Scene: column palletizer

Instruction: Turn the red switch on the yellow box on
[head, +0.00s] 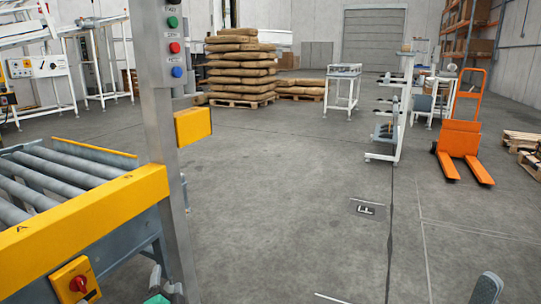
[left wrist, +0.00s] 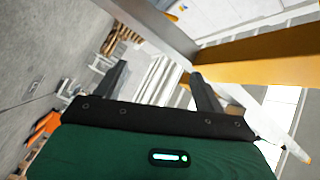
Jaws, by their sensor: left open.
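The yellow box (head: 64,273) is fixed to the side of the roller conveyor at the bottom left of the head view. Its red rotary switch (head: 78,284) faces outward; I cannot read its position. My left gripper (head: 166,283) is at the bottom edge of the head view, right of the box, apart from it and largely cut off. In the left wrist view my left gripper (left wrist: 160,84) has its two dark fingers apart with nothing between them. The switch cannot be made out there. A grey rounded tip (head: 487,289) at the bottom right may belong to my right gripper.
The roller conveyor (head: 95,215) with a yellow rail fills the left. A steel post (head: 158,110) with green, red and blue buttons stands between the box and open floor. Sack stacks (head: 240,70) and an orange hand truck (head: 461,137) stand farther back. The middle floor is clear.

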